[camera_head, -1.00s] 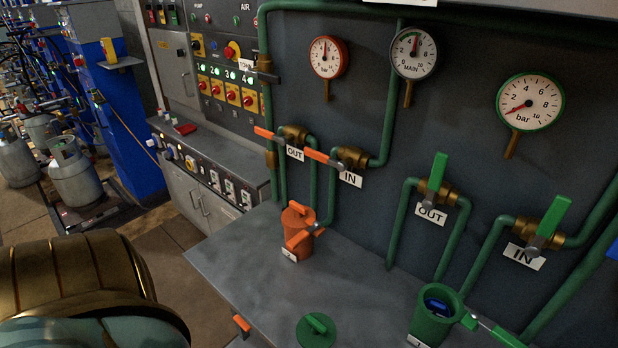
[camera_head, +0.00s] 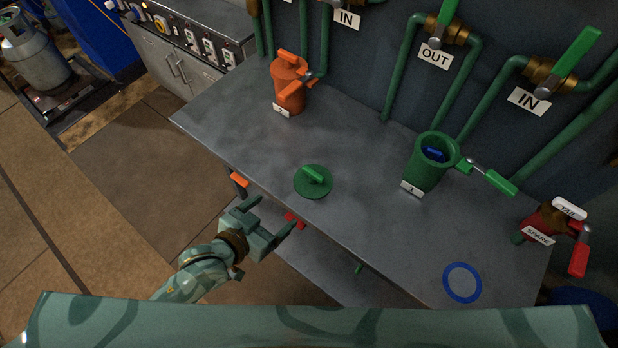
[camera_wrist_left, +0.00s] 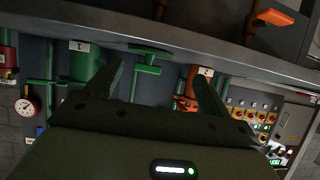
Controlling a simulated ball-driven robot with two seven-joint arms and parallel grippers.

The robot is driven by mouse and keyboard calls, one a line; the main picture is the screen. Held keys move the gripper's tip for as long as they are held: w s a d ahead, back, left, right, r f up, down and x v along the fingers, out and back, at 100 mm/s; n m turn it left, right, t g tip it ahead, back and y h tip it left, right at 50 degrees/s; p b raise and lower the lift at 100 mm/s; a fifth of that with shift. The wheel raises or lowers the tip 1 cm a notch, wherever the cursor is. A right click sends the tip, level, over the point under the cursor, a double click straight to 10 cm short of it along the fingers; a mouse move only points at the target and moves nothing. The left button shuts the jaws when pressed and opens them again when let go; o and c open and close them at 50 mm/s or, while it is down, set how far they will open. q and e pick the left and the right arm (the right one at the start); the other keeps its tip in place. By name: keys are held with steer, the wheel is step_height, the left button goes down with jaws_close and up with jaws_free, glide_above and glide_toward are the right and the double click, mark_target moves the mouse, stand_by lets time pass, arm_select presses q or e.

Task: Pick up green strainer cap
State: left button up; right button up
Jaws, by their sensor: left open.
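The green strainer cap (camera_head: 313,182) is a flat disc with a raised bar handle, lying on the grey bench top near its front edge. My left gripper (camera_head: 273,212) is open and empty, just in front of the bench edge, to the lower left of the cap and apart from it. The green strainer body (camera_head: 422,172), labelled 1, stands open-topped with something blue inside. My right gripper is not in view.
An orange strainer (camera_head: 289,88), labelled 2, stands behind the cap. A blue ring (camera_head: 462,282) lies at the front right. A red valve (camera_head: 548,228) is at the right end. An orange handle (camera_head: 239,181) sticks out at the bench's front edge. Bench around the cap is clear.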

mark_target(311, 178)
arm_select(q)
steer(key=shift+h, duration=0.3)
steer(key=w+d+b, duration=0.1)
steer(key=w+d, duration=0.1)
steer(key=w+d+b, duration=0.1)
steer(key=w+d, duration=0.2)
steer(key=w+d+f+b, duration=0.1)
steer(key=w+d, duration=0.1)
steer(key=w, duration=0.1)
steer(key=shift+w+d, duration=0.25)
steer(key=shift+d, duration=0.05)
steer(key=b+x, duration=0.2)
steer(key=x, duration=0.2)
steer(key=shift+w+d+b, duration=0.1)
steer(key=shift+w+b, duration=0.25)
steer(key=shift+w+d+f, duration=0.1)
steer(key=shift+w+d, duration=0.1)
steer(key=shift+w, duration=0.15)
steer(key=shift+s, duration=0.1)
steer(key=shift+c, duration=0.6)
steer(key=c, duration=1.3)
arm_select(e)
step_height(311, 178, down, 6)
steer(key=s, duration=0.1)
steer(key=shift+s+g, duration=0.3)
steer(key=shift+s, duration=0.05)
arm_select(q)
steer(key=shift+o, duration=0.2)
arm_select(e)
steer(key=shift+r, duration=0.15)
